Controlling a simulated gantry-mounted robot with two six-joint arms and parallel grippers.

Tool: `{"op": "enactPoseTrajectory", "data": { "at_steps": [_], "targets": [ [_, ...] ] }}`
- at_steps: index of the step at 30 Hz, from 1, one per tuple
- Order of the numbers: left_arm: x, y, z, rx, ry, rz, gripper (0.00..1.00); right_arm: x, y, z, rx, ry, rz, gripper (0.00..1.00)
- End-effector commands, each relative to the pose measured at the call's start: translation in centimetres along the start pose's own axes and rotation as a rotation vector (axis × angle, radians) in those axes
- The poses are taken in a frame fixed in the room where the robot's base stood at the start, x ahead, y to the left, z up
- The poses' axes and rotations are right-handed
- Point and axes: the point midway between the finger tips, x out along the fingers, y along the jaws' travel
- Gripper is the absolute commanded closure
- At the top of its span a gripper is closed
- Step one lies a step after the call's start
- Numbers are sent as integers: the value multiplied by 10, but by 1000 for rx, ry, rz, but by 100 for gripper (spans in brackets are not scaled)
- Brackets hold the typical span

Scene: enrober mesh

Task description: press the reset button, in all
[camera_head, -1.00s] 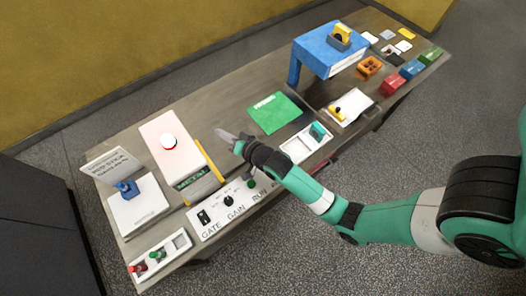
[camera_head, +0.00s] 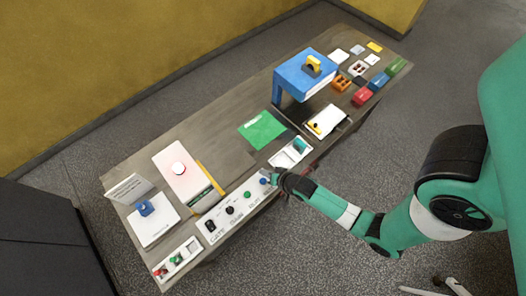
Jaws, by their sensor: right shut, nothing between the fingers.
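A white control panel (camera_head: 222,216) lies along the table's front edge. It carries a black switch (camera_head: 210,225), a black knob (camera_head: 230,210), a green button (camera_head: 247,194) and a blue button (camera_head: 264,181) at its right end. The labels are small; I cannot read the one by the blue button. My right gripper (camera_head: 273,178) is shut and empty, its tip just right of the blue button. I cannot tell whether it touches the button. My left gripper is not in view.
A white box with a lit red dome (camera_head: 179,169) stands behind the panel. A green mat (camera_head: 262,130) and a blue stand (camera_head: 306,76) are farther back. A tray with pegs (camera_head: 177,259) is at front left.

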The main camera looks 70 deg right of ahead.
Motion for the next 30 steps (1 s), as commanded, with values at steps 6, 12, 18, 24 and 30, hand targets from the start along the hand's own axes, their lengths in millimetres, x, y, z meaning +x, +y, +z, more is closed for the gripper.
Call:
{"op": "enactPoseTrajectory", "data": {
  "at_steps": [6,12,18,24,30],
  "targets": [
    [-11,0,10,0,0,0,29,11,7,8,0,0,-1,100],
    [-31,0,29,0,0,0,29,31,22,22,0,0,-1,100],
    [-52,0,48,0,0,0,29,51,36,37,0,0,-1,100],
    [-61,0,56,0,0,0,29,61,44,44,-1,1,-1,100],
    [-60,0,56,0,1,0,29,61,44,44,0,1,-1,100]
  ]
}}
